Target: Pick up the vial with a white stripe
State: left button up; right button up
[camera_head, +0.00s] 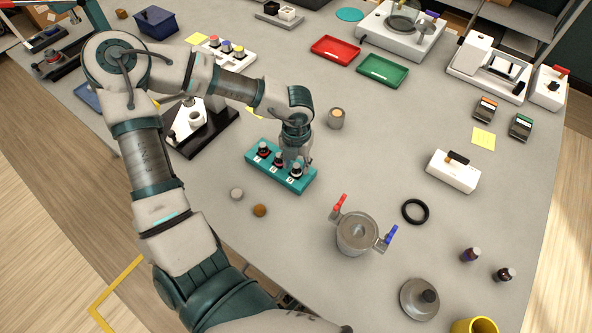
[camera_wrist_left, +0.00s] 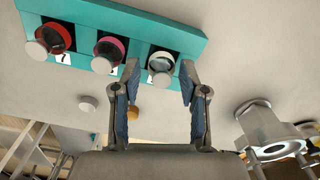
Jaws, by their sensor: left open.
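The teal rack (camera_head: 268,181) holds three dark vials with pale caps, and it also shows in the wrist view (camera_wrist_left: 150,18). The vial with a white stripe (camera_wrist_left: 160,64) is at the right end of the row in the wrist view and stands in its slot. It also shows at the rack's right end in the head view (camera_head: 296,172). A pink-striped vial (camera_wrist_left: 109,48) is in the middle and a red-striped vial (camera_wrist_left: 50,38) at the other end. My left gripper (camera_wrist_left: 160,76) is open, its fingertips on either side of the white-striped vial, with gaps visible. My right gripper is out of view.
A metal pot (camera_head: 357,233) with red and blue handles stands right of the rack. A white cap (camera_head: 236,194) and a brown cap (camera_head: 260,210) lie in front. A small beige-topped cup (camera_head: 336,118) stands behind. Two loose vials (camera_head: 470,254) (camera_head: 504,274) lie far right.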

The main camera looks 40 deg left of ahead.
pick_arm(q)
jog(key=shift+f, duration=0.65)
jog(key=shift+d+f, duration=0.1)
jog(key=shift+f, duration=0.1)
jog(key=c, duration=0.8)
jog(key=shift+o, duration=0.2)
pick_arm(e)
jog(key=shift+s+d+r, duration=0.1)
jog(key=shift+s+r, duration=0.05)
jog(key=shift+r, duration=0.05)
pick_arm(q)
jog(key=shift+r, duration=0.15)
